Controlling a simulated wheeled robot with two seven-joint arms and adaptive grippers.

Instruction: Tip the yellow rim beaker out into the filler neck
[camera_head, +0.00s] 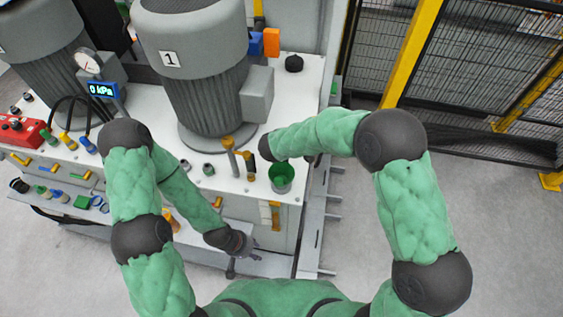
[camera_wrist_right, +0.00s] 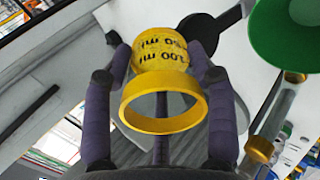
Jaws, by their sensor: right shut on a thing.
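The yellow rim beaker (camera_wrist_right: 163,112) is between the two fingers of my right gripper (camera_wrist_right: 162,65) in the right wrist view. Its yellow ring faces the camera, and its yellow band carries dark markings that read upside down. My right gripper is shut on it. In the head view the right gripper (camera_head: 264,147) is partly hidden behind its arm, and I cannot make out the beaker there. A green open cup (camera_head: 281,177), apparently the filler neck, stands just right of and below it; its green rim (camera_wrist_right: 262,50) shows upper right in the wrist view. My left gripper (camera_head: 243,258) appears open and empty beside the bench front.
A large grey motor (camera_head: 205,95) marked 1 stands behind the right gripper. Yellow-topped posts (camera_head: 230,148) stand left of the green cup. A gauge (camera_head: 88,62), a kPa display (camera_head: 103,90) and a red box (camera_head: 20,130) are at left. Open floor (camera_head: 515,235) lies at right.

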